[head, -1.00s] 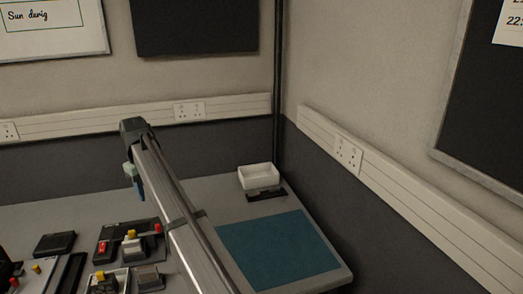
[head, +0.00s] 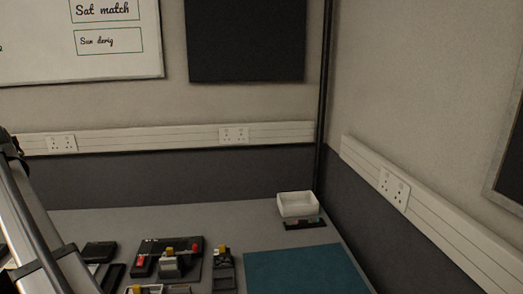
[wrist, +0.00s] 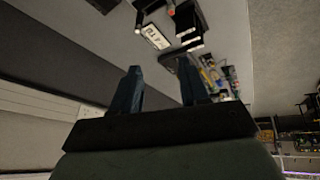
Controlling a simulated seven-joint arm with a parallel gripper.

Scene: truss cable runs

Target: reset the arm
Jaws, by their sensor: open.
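My gripper (wrist: 160,92) shows in the wrist view with its two dark blue fingers apart and nothing between them. It is raised, and the bench top (wrist: 215,25) lies beyond the fingers with some dark blocks on it. In the head view my arm crosses the left edge, and the gripper itself is out of that picture.
On the bench in the head view are a dark fixture (head: 168,258) with red and yellow parts, several smaller dark pieces, a white tray (head: 298,204), a dark strip (head: 305,224) and a teal mat (head: 305,272). The mat is bare. Walls stand behind and at right.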

